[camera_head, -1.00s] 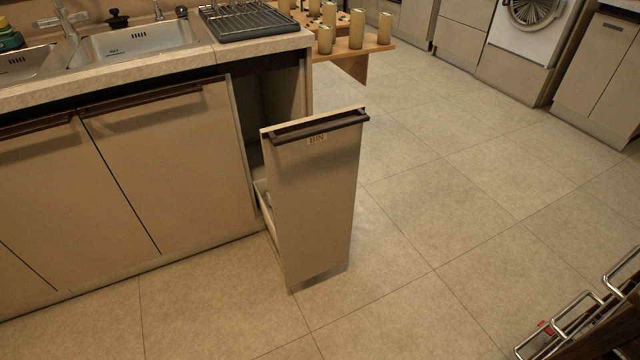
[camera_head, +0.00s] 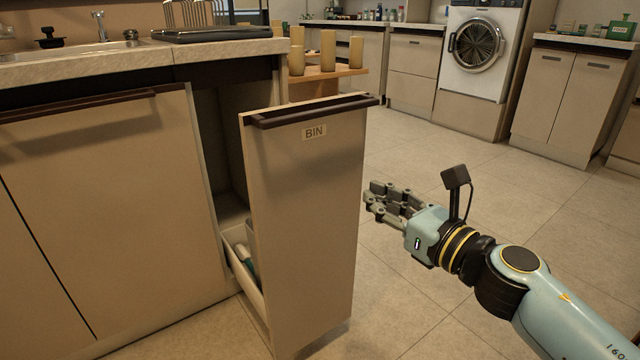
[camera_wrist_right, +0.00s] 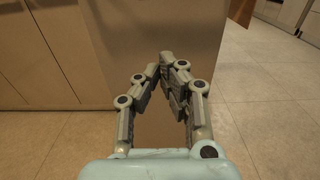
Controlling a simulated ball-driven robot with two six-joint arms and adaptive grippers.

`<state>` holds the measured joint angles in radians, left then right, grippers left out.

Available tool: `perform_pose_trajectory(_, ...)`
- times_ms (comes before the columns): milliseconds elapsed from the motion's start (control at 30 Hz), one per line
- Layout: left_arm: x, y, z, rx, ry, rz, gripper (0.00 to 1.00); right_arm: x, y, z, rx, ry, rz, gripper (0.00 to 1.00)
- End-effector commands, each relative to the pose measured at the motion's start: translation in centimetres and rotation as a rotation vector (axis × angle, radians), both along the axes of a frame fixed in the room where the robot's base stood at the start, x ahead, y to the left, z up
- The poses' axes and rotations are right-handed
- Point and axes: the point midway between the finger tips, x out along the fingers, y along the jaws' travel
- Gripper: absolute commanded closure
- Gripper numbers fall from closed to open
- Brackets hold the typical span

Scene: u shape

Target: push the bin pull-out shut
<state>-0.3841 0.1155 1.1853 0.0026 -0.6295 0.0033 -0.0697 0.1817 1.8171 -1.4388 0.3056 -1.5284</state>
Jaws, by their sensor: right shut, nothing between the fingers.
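The bin pull-out (camera_head: 305,215) stands out from the sink cabinet in the head view, with a tan front, a "BIN" label and a dark handle bar along its top. Part of its white inner tray (camera_head: 243,268) shows behind the front. My right gripper (camera_head: 372,196) is shut and empty, to the right of the front panel. In the right wrist view the gripper (camera_wrist_right: 167,62) points at the tan bin front (camera_wrist_right: 150,25); I cannot tell whether it touches. My left gripper is not in view.
The sink cabinet (camera_head: 110,210) with its worktop is on the left. A wooden shelf (camera_head: 325,75) with several candle-like cylinders is behind the pull-out. A washing machine (camera_head: 484,45) and cabinets line the back. The tiled floor to the right (camera_head: 440,150) is clear.

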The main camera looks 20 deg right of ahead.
Motion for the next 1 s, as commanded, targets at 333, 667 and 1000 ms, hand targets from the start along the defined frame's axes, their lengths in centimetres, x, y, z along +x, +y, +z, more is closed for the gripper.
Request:
perform_pose_trajectory(333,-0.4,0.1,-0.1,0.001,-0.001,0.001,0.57,5.9,2.1,0.3,0.006,-0.003,-0.002,1.0)
perform_pose_trajectory(667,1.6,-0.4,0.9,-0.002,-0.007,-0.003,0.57,11.4,4.2,0.1,0.005,0.0,0.0,1.0)
perform_pose_trajectory(1000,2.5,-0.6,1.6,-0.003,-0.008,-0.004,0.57,12.9,4.7,0.2,0.005,0.001,-0.001,1.0)
